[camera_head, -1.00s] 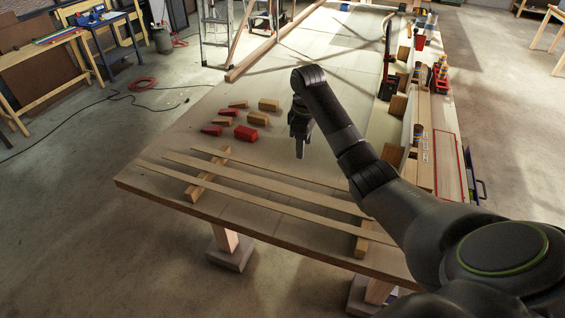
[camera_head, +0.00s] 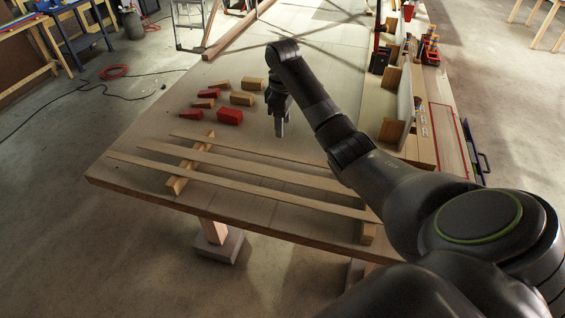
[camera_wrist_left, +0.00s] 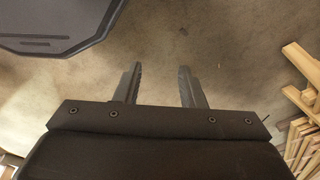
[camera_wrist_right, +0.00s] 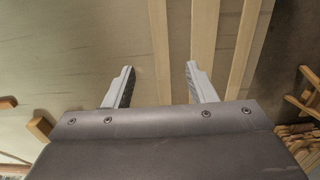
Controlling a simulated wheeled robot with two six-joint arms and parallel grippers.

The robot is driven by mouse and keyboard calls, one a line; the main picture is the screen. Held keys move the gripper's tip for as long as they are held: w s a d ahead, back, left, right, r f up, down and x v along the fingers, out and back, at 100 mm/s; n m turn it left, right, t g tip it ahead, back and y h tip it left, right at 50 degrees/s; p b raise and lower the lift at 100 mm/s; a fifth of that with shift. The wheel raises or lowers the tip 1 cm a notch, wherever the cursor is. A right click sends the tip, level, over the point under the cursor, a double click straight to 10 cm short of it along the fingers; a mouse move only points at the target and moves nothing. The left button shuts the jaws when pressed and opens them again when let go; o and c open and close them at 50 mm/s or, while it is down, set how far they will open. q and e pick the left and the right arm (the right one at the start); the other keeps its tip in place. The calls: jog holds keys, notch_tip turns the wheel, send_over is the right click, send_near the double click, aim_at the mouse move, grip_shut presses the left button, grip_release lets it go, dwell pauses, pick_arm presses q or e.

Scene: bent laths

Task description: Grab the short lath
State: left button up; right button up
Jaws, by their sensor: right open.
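Three pale laths lie side by side across two wooden supports on the table. The rearmost lath (camera_head: 250,149) looks the shortest, but my right arm hides its right end. The middle lath (camera_head: 240,167) and front lath (camera_head: 230,184) lie nearer the table's front edge. My right gripper (camera_head: 279,134) is open and points down, above and just behind the rearmost lath. In the right wrist view that lath (camera_wrist_right: 160,45) runs between the open fingers (camera_wrist_right: 160,68), with nothing gripped. My left gripper (camera_wrist_left: 159,68) is open and empty over the floor.
The left support (camera_head: 190,163) and right support (camera_head: 368,233) carry the laths. Several red and wooden blocks, including a red block (camera_head: 230,117), lie behind them. Clamps and parts line the table's right side. Table surface between blocks and gripper is clear.

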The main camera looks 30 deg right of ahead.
aim_at(283, 155)
notch_tip(283, 155, down, 6)
jog(key=b, duration=0.4)
jog(key=shift+r, duration=0.2)
jog(key=shift+s+f, duration=0.1)
jog(key=shift+f, duration=0.4)
notch_tip(283, 155, down, 4)
jog(key=shift+r+p, duration=0.2)
jog(key=shift+p, duration=0.5)
jog(key=shift+f, duration=0.3)
pick_arm(q)
jog(key=f, duration=0.3)
jog(key=shift+s+a+f, duration=0.1)
jog(key=shift+s+f, duration=0.15)
jog(key=shift+s, duration=0.15)
pick_arm(e)
jog(key=c, duration=1.1)
